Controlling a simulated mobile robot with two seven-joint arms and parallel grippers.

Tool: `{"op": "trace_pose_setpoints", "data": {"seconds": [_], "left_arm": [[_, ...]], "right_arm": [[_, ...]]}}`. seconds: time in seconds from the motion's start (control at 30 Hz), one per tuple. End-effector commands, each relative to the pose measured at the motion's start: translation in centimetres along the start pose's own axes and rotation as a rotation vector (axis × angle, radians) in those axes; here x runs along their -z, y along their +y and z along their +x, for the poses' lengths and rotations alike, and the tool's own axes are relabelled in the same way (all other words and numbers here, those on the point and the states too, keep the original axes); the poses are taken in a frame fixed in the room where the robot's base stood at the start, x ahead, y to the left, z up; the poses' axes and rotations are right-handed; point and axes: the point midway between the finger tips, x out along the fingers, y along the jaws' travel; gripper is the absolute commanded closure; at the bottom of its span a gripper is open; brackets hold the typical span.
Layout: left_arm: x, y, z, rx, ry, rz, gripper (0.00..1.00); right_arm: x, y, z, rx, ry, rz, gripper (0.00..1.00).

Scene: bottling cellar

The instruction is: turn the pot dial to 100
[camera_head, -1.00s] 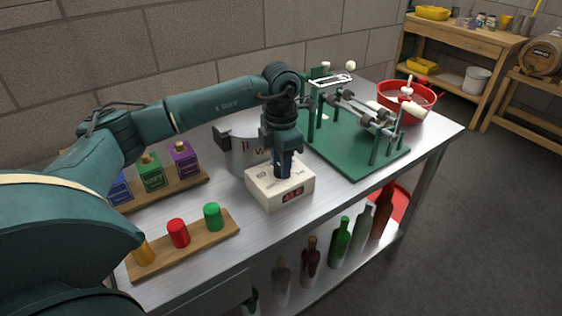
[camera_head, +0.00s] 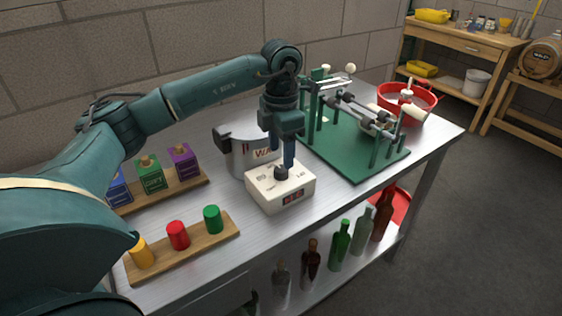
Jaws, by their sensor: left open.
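A white control box (camera_head: 281,193) stands on the metal table, with a black pot dial (camera_head: 281,172) on its top face. A metal pot (camera_head: 240,158) with a dark handle and a "WA..." label stands just behind the box. My left gripper (camera_head: 282,157) is open and empty, pointing down just above the dial. It partly covers the pot. My right gripper is not in view.
Left of the box are a wooden board (camera_head: 190,250) with yellow, red and green corks and a rack (camera_head: 190,187) with coloured boxes. To the right stand a green bottling frame (camera_head: 365,165) and a red basin (camera_head: 425,104). Bottles stand on the lower shelf.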

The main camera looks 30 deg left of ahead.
Motion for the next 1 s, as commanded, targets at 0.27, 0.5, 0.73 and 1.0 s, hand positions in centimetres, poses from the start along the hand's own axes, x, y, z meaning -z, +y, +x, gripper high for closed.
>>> {"op": "trace_pose_setpoints", "data": {"seconds": [0.27, 0.5, 0.73, 1.0], "left_arm": [[-0.1, 0.0, -6.1, -0.001, -0.003, 0.001, 0.47], [0.0, 0.0, -8.5, 0.0, -0.001, 0.0, 0.47], [0.0, 0.0, -8.7, 0.001, 0.0, 0.0, 0.47], [0.0, 0.0, -8.7, 0.001, 0.0, 0.0, 0.47]], "right_arm": [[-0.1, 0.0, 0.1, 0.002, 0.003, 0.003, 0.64], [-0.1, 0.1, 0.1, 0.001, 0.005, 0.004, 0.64], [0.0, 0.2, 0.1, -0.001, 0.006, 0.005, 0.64], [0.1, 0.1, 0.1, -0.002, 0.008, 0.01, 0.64]]}}
